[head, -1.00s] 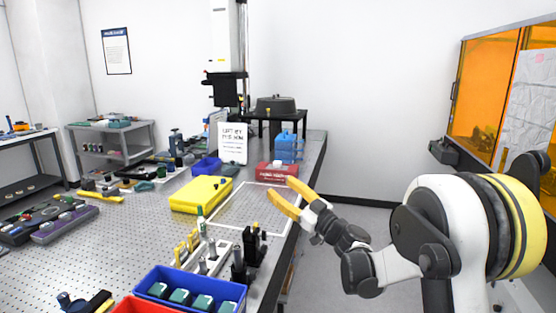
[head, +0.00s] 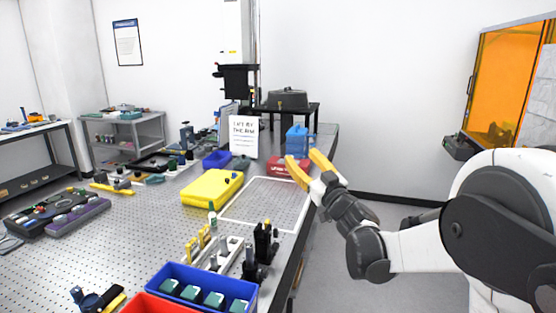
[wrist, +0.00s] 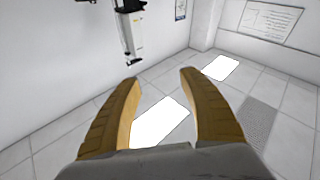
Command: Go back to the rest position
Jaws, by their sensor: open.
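My gripper (head: 305,165) has yellow-orange fingers and is raised over the right edge of the perforated optical table (head: 140,245), pointing up and away. In the wrist view my gripper (wrist: 158,80) has its two fingers spread with nothing between them. It overlaps the red box (head: 287,167) and the blue container (head: 297,141) in the picture; I see no contact. The wrist view looks up at the ceiling, with white lights (wrist: 160,122) and the top of the instrument column (wrist: 131,30).
A white-outlined area (head: 265,205) on the table is empty. Around it are a yellow case (head: 212,187), a sign (head: 243,137), a blue bin (head: 205,276) of green-lidded items and black posts (head: 265,243). An orange-windowed enclosure (head: 503,85) stands at the right. The floor (head: 400,285) right of the table is clear.

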